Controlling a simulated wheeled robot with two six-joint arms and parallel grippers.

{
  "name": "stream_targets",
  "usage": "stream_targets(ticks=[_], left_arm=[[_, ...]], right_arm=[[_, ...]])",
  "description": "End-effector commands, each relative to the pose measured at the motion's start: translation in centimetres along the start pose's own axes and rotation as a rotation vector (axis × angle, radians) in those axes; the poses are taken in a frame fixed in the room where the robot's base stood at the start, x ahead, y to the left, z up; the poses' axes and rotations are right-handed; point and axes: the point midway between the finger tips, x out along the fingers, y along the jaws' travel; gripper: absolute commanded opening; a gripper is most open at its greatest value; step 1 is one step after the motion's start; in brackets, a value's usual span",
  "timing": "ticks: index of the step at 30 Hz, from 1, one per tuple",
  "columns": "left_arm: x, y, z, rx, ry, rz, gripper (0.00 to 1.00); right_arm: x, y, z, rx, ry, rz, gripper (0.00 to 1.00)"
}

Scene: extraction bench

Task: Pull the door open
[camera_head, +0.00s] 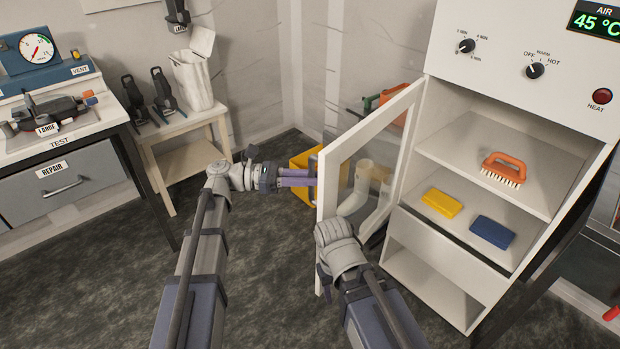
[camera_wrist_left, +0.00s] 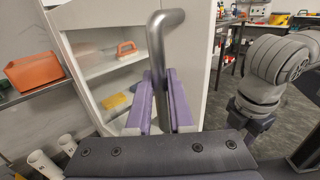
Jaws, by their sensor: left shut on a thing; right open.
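The cabinet door (camera_head: 338,172) is white-framed with a clear pane and stands swung out to the left, the cabinet interior exposed. Its vertical metal handle (camera_wrist_left: 160,60) has a bent top and shows large in the left wrist view. My left gripper (camera_head: 302,178) has its purple fingers closed around the handle; in the left wrist view the fingers (camera_wrist_left: 160,100) stand on both sides of it.
The white cabinet shelves (camera_head: 480,165) hold an orange brush (camera_head: 504,170), a yellow sponge (camera_head: 442,203) and a blue sponge (camera_head: 492,232). Benches stand left; the floor between is clear.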

Motion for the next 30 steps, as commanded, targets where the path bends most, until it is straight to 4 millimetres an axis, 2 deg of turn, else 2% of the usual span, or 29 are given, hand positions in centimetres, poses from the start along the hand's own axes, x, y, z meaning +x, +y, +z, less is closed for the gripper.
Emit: stream_targets(ticks=[10, 11, 18, 26, 30], left_arm=[[0.0, -0.1, -0.1, 0.0, 0.004, -0.002, 0.0], [0.0, -0.1, -0.1, 0.0, 0.004, -0.002, 0.23], [0.0, 0.0, -0.1, 0.0, 0.002, -0.001, 0.5], [-0.1, 0.1, 0.0, 0.0, 0.001, 0.0, 0.5], [-1.6, 0.2, 0.0, 0.0, 0.001, 0.003, 0.5]], right_arm=[[0.0, 0.0, 0.0, 0.0, 0.0, 0.0, 0.5], [0.0, 0.0, 0.0, 0.0, 0.0, 0.0, 0.5], [0.0, 0.0, 0.0, 0.0, 0.0, 0.0, 0.5], [0.0, 0.0, 0.0, 0.0, 0.0, 0.0, 0.5], [0.0, 0.0, 0.0, 0.0, 0.0, 0.0, 0.5]])
